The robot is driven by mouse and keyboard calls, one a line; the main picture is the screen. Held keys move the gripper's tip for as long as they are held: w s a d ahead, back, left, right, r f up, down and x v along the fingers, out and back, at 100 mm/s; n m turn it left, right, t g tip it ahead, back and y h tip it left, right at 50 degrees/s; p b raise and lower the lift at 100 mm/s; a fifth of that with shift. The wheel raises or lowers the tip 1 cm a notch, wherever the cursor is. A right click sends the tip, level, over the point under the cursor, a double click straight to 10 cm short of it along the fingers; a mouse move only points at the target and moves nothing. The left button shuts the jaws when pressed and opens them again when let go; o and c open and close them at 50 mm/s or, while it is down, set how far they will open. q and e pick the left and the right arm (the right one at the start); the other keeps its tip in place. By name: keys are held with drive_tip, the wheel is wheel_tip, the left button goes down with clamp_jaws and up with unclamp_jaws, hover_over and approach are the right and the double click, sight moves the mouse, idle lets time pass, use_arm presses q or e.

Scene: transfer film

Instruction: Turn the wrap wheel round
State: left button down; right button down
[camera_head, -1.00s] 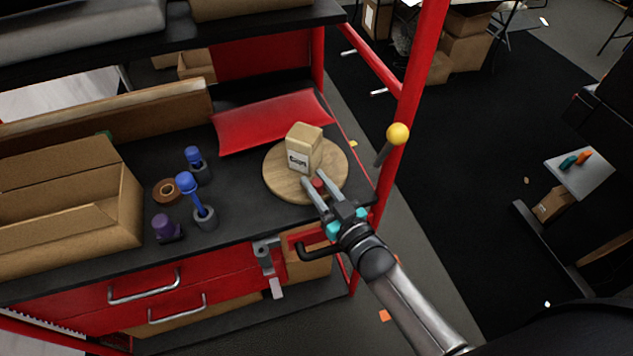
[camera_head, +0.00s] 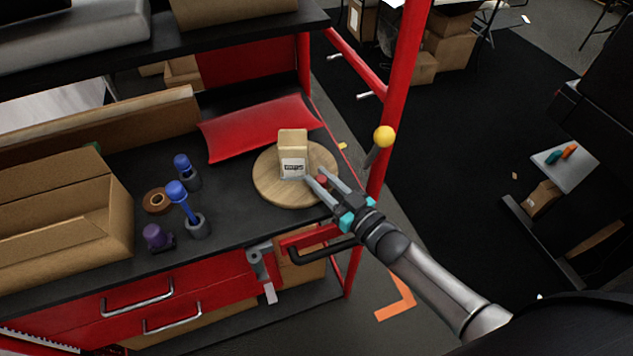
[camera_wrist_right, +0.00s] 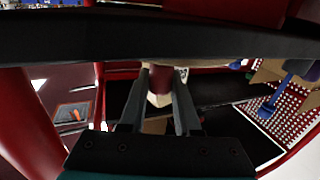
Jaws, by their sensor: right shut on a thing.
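The wrap wheel (camera_head: 270,190) is a round light-wood disc lying flat on the black bench top, near its right front corner. A tan box (camera_head: 292,152) with a printed label stands upright on it. A small dark red knob (camera_head: 322,180) sits at the disc's right front edge. My right gripper (camera_head: 320,182) is shut on the red knob, with one finger on each side. In the right wrist view the knob (camera_wrist_right: 160,79) shows between the two fingers. My left gripper is not in view.
A red post (camera_head: 400,90) and a yellow ball-topped lever (camera_head: 384,136) stand just right of the wheel. A red cushion-like packet (camera_head: 260,128) lies behind it.

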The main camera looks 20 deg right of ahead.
drive_tip(key=shift+w+d+r, duration=0.1)
drive_tip(key=shift+w+d, duration=0.65)
drive_tip(key=shift+d, duration=0.3)
drive_tip(key=shift+w+d, duration=0.1)
drive_tip(key=shift+w, duration=0.05)
drive_tip(key=c, duration=0.6)
unclamp_jaws()
drive_tip(key=v, duration=1.5)
